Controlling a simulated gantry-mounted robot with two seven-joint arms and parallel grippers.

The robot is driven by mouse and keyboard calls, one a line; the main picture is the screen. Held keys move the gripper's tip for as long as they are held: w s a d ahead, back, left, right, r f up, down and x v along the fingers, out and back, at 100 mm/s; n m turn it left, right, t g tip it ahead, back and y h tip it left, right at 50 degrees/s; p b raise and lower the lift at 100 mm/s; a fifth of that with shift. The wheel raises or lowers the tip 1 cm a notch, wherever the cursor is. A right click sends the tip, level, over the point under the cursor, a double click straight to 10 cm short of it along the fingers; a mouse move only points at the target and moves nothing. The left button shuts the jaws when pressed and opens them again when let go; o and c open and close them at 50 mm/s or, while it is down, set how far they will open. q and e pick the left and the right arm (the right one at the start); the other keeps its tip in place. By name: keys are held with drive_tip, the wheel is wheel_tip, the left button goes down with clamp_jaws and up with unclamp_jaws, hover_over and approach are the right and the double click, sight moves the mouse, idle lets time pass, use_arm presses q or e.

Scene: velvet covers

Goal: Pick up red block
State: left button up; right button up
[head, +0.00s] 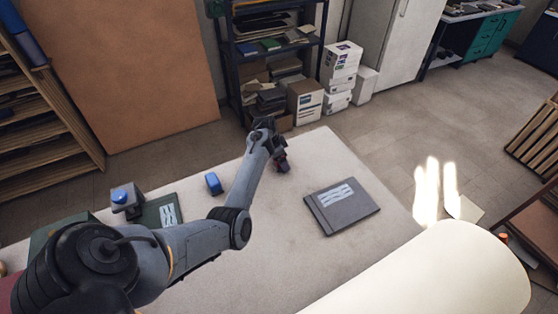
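My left arm reaches across the pale table (300,270) from the lower left. Its gripper (282,167) is at the table's far side, small and dark, pointing down. A small dark reddish patch shows at the fingers; it may be the red block, but it is too small and partly hidden to be sure. I cannot tell whether the fingers are open or shut on it. No other red block stands out on the table. My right gripper is not in view.
A dark grey album (341,206) lies to the right of the gripper. A large cream rounded form (430,275) fills the lower right.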

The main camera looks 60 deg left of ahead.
use_arm(q)
drive_tip(key=c, duration=0.8)
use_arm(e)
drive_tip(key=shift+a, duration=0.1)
use_arm(q)
drive_tip(key=shift+r, duration=0.1)
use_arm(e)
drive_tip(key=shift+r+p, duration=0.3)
use_arm(q)
drive_tip(key=shift+r+p, duration=1.95)
drive_tip(key=shift+r, duration=11.95)
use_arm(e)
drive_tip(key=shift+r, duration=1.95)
use_arm(q)
drive_tip(key=o, duration=0.5)
drive_tip(key=shift+c, duration=1.3)
